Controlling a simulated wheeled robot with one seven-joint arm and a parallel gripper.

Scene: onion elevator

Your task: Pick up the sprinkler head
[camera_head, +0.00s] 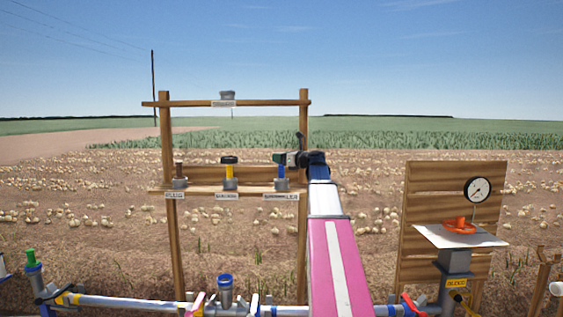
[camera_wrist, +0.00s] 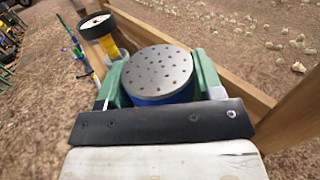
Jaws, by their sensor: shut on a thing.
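The sprinkler head has a grey round top with many small holes (camera_wrist: 158,72) and a blue body (camera_head: 281,172). It stands upright at the right end of the wooden shelf, at a grey holder (camera_head: 281,185). My gripper (camera_head: 287,158) reaches it from the right in the head view. In the wrist view, the green fingers of my gripper (camera_wrist: 160,64) lie on both sides of the head, shut on it. Whether its base is still seated in the holder is hard to tell.
A yellow nozzle with a black top (camera_head: 229,170) stands beside it on the shelf (camera_head: 204,188), and a thin brown one (camera_head: 179,170) is farther left. The rack's right post (camera_head: 303,130) is close to my gripper. A gauge board (camera_head: 415,200) stands at right.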

